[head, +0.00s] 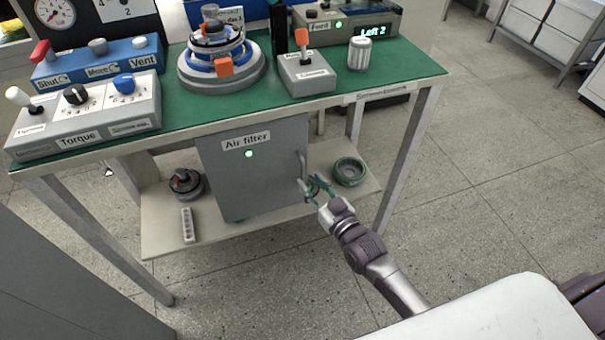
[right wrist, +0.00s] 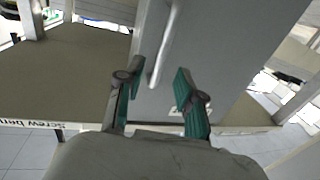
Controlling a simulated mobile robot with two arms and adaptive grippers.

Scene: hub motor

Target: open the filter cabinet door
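The filter cabinet (head: 252,180) is a grey box under the green-topped bench, labelled "Air filter", with a small green light. Its door looks closed. A vertical bar handle (head: 302,165) is on the door's right side. My right gripper (head: 318,186) is at the lower end of the handle. In the right wrist view the handle (right wrist: 166,45) comes down between the two open green fingers (right wrist: 152,88), its lower end nearer the left finger. I cannot tell whether a finger touches it. My left gripper is not in view.
The bench top (head: 330,99) carries a torque box (head: 85,120), a round blue-and-grey motor fixture (head: 220,65) and a small lever box (head: 306,73). On the lower shelf (head: 160,240) a green-rimmed ring (head: 349,172) lies right of the cabinet. The floor in front is clear.

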